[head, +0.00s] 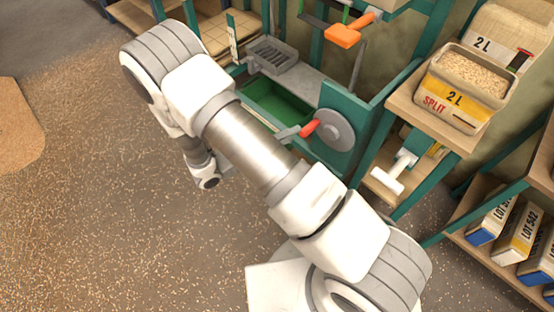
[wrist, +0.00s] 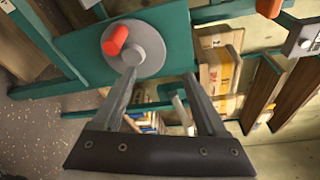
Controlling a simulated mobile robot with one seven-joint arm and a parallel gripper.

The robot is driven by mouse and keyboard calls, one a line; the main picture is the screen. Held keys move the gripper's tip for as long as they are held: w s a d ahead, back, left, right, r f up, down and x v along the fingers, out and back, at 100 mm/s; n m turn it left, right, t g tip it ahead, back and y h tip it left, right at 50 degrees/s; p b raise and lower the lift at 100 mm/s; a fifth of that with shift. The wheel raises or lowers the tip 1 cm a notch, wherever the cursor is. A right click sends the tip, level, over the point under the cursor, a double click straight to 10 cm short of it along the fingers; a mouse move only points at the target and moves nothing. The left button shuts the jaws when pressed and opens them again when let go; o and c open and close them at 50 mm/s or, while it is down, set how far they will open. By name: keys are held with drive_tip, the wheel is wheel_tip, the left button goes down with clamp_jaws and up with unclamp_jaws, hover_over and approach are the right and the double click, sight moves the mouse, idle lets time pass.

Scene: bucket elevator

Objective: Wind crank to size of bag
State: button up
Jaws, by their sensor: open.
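The crank is a grey disc (head: 338,132) with a red handle (head: 311,127) on a teal panel. In the wrist view the disc (wrist: 151,55) and red handle (wrist: 115,36) lie ahead, at upper left. My gripper (wrist: 160,78) is open, its two fingers apart with nothing held between them. The left fingertip overlaps the disc's lower edge in the picture; I cannot tell whether it touches. The red handle is outside the fingers, to their left. In the head view my arm hides most of the gripper. An open grain-filled bag marked 2 L SPLIT (head: 455,101) stands on a wooden shelf.
A green trough (head: 280,105) lies left of the crank. An orange handle (head: 344,35) is above it. A white T-shaped handle (head: 388,181) sits below the bag shelf (head: 427,122). Bags marked LOT (head: 520,235) fill a lower right rack. Open floor lies left.

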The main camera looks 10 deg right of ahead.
sight(307, 130)
wheel_tip(307, 130, down, 9)
drive_tip(key=a+n+t+y+b, duration=0.1)
drive_tip(key=a+n+t+b, duration=0.1)
drive_tip(key=n+t, duration=0.35)
drive_tip(key=shift+n+g, duration=0.55)
drive_tip(key=x, duration=1.2)
drive_tip(key=shift+w+d+r, duration=0.2)
drive_tip(key=shift+w+d, duration=0.05)
drive_tip(key=shift+w, duration=0.1)
drive_tip(key=shift+c, duration=0.3)
clamp_jaws()
